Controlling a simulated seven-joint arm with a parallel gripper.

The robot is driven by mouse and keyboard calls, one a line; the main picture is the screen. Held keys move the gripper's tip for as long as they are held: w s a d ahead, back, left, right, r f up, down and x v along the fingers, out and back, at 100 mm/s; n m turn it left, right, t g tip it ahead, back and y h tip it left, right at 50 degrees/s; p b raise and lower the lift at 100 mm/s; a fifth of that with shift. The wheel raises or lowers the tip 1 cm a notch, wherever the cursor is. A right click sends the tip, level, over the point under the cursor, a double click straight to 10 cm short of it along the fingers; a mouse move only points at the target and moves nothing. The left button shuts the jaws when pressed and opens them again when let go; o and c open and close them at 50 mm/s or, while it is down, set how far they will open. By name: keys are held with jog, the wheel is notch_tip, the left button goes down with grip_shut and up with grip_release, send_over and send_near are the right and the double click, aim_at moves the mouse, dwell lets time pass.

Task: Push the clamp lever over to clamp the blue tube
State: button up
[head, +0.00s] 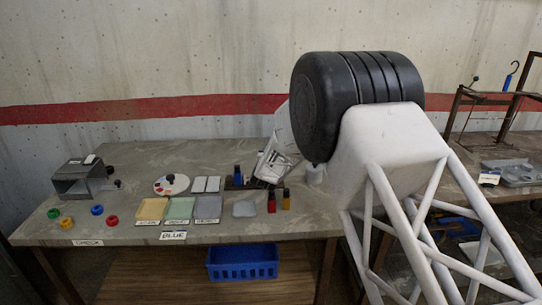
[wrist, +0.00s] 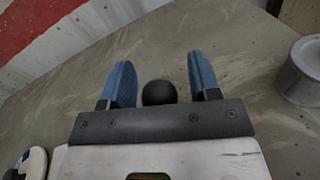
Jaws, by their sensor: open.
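My gripper (head: 264,176) reaches down to the table beside a small dark fixture. In the wrist view its two blue fingers (wrist: 161,78) are apart. A black ball knob (wrist: 159,93) shows between them, close to the gripper's front plate; it looks like the clamp lever's end. The lever's shaft is hidden, and I cannot tell whether the fingers touch the knob. The clamp's grip on the tube is too small to make out.
A blue basket (head: 243,262) sits below the tabletop.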

jog(key=shift+s, duration=0.15)
jog(key=s+a, duration=0.1)
jog(key=s, duration=0.6)
jog(key=shift+s+a+r, duration=0.15)
jog(key=shift+a+r, duration=0.05)
jog(key=shift+r, duration=0.05)
dwell(0.3)
